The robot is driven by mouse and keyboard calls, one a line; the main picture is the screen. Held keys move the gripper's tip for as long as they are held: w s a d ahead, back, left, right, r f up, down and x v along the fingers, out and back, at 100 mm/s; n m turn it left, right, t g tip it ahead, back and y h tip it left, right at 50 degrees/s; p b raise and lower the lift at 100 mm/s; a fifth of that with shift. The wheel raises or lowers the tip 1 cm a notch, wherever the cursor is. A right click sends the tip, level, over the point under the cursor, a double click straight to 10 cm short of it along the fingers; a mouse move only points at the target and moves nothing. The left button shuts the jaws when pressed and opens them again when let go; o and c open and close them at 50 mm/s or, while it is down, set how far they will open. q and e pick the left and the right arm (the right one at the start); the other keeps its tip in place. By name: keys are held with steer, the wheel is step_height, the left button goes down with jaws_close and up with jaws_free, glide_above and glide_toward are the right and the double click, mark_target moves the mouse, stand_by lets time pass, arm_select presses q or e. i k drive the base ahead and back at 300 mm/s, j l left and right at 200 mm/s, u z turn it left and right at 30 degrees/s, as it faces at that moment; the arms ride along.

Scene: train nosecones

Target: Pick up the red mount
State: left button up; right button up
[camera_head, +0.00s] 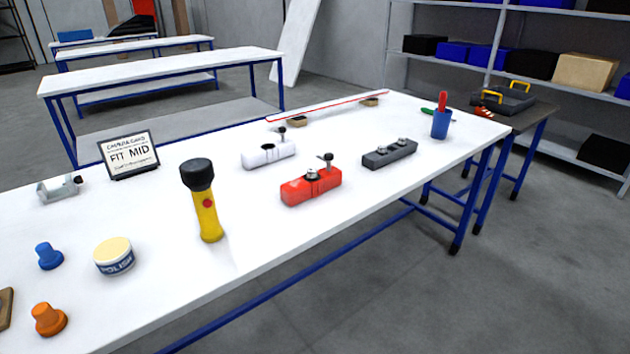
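The red mount (311,188) sits on the white workbench (270,223), a little right of the middle of the view. It is a red block with metal fittings on top, one of them a small upright knob with a dark top. A white mount (268,153) stands behind it to the left. A dark grey mount (388,154) stands to its right. Nothing covers the red mount. Neither of my grippers shows in this view.
A yellow flashlight (208,215) stands upright left of the red mount. A polish tin (114,257), a blue knob (48,256) and an orange knob (48,319) are at the left. A sign (129,154) stands behind. A blue cup (440,124) with tools is at the far right.

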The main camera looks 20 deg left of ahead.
mark_target(295, 191)
steer(key=i+u, duration=0.15)
steer(key=u, duration=0.25)
steer(key=i+l+u, duration=0.1)
steer(key=u, duration=0.35)
steer(key=i+l+u, duration=0.1)
steer(key=u, duration=0.3)
steer(key=i+l+u, duration=0.15)
steer(key=l, duration=0.15)
steer(key=l+u, duration=0.15)
steer(key=l, duration=0.15)
steer(key=i+l+u, duration=0.15)
steer(key=l, duration=0.15)
steer(key=i+l, duration=0.1)
steer(key=l, duration=0.25)
steer(key=i+l, duration=0.1)
steer(key=l, duration=0.3)
steer(key=i+l+u, duration=0.1)
steer(key=l, duration=0.25)
steer(key=i+l, duration=0.1)
steer(key=l, duration=0.25)
steer(key=k, duration=0.5)
steer(key=i, duration=0.25)
